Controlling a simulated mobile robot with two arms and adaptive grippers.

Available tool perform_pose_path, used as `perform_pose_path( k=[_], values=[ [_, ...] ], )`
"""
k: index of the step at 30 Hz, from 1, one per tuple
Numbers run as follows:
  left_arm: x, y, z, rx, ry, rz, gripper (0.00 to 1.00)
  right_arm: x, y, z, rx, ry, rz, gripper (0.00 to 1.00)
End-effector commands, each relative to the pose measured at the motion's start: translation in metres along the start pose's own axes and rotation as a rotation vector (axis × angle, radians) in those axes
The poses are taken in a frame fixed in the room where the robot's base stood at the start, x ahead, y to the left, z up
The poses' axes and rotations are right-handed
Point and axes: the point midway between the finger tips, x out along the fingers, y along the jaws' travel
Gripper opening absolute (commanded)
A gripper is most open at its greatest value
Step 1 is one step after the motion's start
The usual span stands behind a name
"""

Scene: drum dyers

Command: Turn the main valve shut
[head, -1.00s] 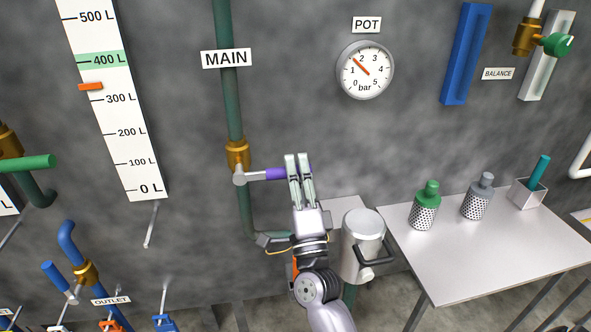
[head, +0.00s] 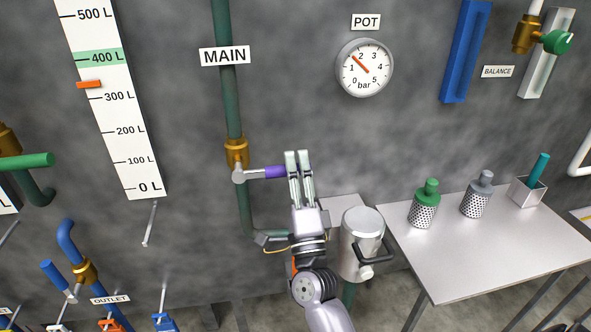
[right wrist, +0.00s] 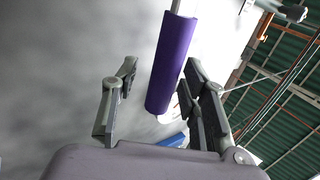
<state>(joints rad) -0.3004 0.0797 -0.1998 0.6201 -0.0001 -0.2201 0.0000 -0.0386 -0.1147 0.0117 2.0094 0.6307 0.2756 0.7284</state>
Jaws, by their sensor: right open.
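The main valve (head: 237,152) is a brass body on the green vertical pipe (head: 229,95) under the MAIN sign (head: 224,56). Its lever sticks out to the right, about level, across the pipe, with a purple grip (head: 275,172) at its end. My right gripper (head: 297,155) is at the free end of the grip, fingers pointing up. In the right wrist view the purple grip (right wrist: 173,62) lies between the two open fingers (right wrist: 160,85), nearer the right one. I cannot tell whether a finger touches it. My left gripper is not in view.
A lidded grey pot (head: 360,240) with a black handle stands just right of my right arm. A table (head: 480,255) with perforated canisters is further right. The outlet valve (head: 85,272) is at lower left. The wall around the lever is clear.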

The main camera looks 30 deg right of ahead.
Motion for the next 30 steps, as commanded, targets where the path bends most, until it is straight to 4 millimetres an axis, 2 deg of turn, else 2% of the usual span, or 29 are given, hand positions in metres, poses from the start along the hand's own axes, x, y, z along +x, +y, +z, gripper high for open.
perform_pose_path(
  k=[5, 8, 11, 21, 25, 30],
  values=[
    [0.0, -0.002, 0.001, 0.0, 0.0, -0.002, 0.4, -0.001, 0.0, 0.0, -0.001, 0.0, -0.001, 0.4],
    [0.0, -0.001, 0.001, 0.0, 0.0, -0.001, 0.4, -0.008, 0.0, 0.0, -0.002, 0.0, 0.0, 0.4],
    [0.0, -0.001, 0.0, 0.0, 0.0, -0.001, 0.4, -0.024, 0.0, 0.0, -0.003, -0.002, 0.001, 0.4],
    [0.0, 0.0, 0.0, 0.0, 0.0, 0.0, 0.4, -0.094, 0.001, 0.0, -0.003, -0.003, 0.003, 0.4],
    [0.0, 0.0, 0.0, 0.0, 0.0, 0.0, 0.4, -0.111, 0.001, 0.0, -0.001, -0.002, 0.002, 0.4],
    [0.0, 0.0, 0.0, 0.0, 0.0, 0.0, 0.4, -0.12, 0.0, 0.0, 0.0, 0.0, 0.0, 0.4]
  ],
)
